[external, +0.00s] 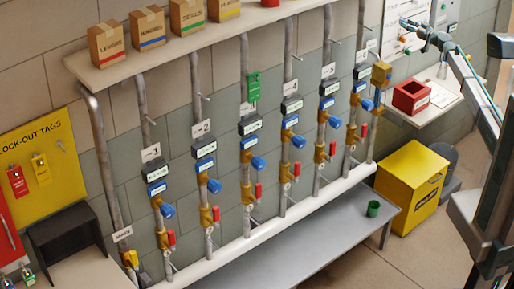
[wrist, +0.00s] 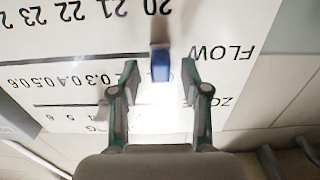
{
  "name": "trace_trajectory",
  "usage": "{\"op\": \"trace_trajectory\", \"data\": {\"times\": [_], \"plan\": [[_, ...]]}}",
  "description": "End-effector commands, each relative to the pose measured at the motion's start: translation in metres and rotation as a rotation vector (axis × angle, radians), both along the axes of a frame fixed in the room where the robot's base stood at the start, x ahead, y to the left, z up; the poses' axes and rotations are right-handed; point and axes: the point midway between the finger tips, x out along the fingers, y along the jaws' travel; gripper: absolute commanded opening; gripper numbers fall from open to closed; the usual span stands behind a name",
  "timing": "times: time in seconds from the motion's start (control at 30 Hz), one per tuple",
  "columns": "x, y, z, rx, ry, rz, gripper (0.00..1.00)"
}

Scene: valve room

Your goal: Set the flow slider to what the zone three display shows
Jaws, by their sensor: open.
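My gripper (wrist: 160,76) is open in front of a white panel that appears upside down in the wrist view. A blue slider knob (wrist: 161,66) shows between its two fingertips, with a gap on each side. The word FLOW is printed beside the knob, and a scale with 0.3, 0.4, 0.5 and 0.6 runs to the left. The knob's exact setting cannot be read. In the external view my gripper (external: 407,24) is at the wall panel (external: 398,42). The third numbered pipe carries a display (external: 250,126), too small to read; a green tag (external: 253,86) hangs above it.
Another scale with 20, 21 and 22 is on the same panel. Below the panel, a shelf holds a red open box (external: 411,97). A yellow bin (external: 412,187) stands on the floor. A grey bench (external: 290,240) with a green cup (external: 373,208) runs below the pipes.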

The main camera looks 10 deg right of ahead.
Motion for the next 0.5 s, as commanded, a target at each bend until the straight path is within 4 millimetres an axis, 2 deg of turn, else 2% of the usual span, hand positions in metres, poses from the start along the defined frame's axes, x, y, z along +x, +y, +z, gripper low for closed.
{"op": "trace_trajectory", "data": {"times": [0.03,0.13,0.43,0.5], "plan": [[0.0074,0.0027,0.0026,0.001,0.000,0.001,0.46],[0.0126,0.0062,0.0012,0.001,0.000,0.001,0.46],[0.0136,0.0074,-0.0006,0.001,0.000,0.001,0.46],[0.0136,0.0072,-0.0006,0.001,0.000,0.001,0.34]]}}
